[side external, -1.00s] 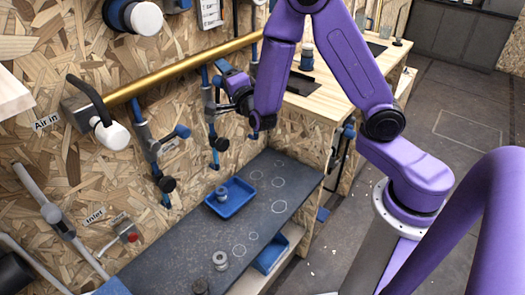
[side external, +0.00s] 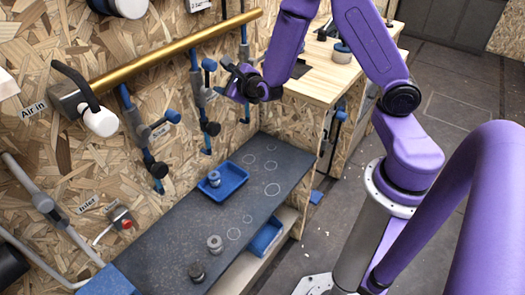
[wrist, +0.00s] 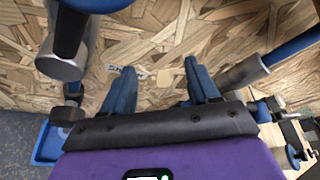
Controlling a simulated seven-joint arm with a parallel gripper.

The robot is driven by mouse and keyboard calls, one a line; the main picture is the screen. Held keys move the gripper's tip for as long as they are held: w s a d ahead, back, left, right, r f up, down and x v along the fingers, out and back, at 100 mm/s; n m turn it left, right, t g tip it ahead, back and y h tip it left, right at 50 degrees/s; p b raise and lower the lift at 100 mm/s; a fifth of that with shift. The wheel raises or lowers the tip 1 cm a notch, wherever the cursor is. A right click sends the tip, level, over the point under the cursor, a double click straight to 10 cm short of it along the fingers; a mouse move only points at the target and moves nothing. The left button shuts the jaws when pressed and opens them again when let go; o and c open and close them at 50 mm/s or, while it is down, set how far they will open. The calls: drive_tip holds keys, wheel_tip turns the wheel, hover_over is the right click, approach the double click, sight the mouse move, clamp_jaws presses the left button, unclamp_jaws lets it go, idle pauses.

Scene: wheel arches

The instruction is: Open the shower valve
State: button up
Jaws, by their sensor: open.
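My gripper (side external: 234,76) is in front of the chipboard wall, just right of a grey and blue valve (side external: 201,93) under the brass pipe. In the wrist view my gripper (wrist: 158,70) has its two blue fingers apart, with nothing between them but wall. A partly hidden label beginning "SH" (wrist: 124,71) shows on the wall by the left finger. A grey valve body with a dark handle (wrist: 62,66) is left of the fingers. Another grey and blue valve (wrist: 245,72) is to their right. I cannot tell for certain which is the shower valve.
The brass pipe (side external: 165,55) runs along the wall above several valves. Another valve (side external: 145,135) hangs further left. Below is a dark bench (side external: 180,231) with a blue tray (side external: 234,183) and two small grey parts (side external: 206,256). A wooden table (side external: 312,85) stands at the right.

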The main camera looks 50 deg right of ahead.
drive_tip(key=v, duration=1.6)
drive_tip(key=s+a+f+n+g+y, duration=0.1)
drive_tip(key=s+a+n+g+y, duration=0.3)
drive_tip(key=a+n, duration=0.4)
drive_tip(key=s+a+n+g+y, duration=0.5)
drive_tip(key=s+a+n+y, duration=0.1)
drive_tip(key=n, duration=0.8)
drive_tip(key=shift+s+a+f+n, duration=0.4)
drive_tip(key=shift+s+a, duration=0.5)
drive_tip(key=shift+s, duration=0.2)
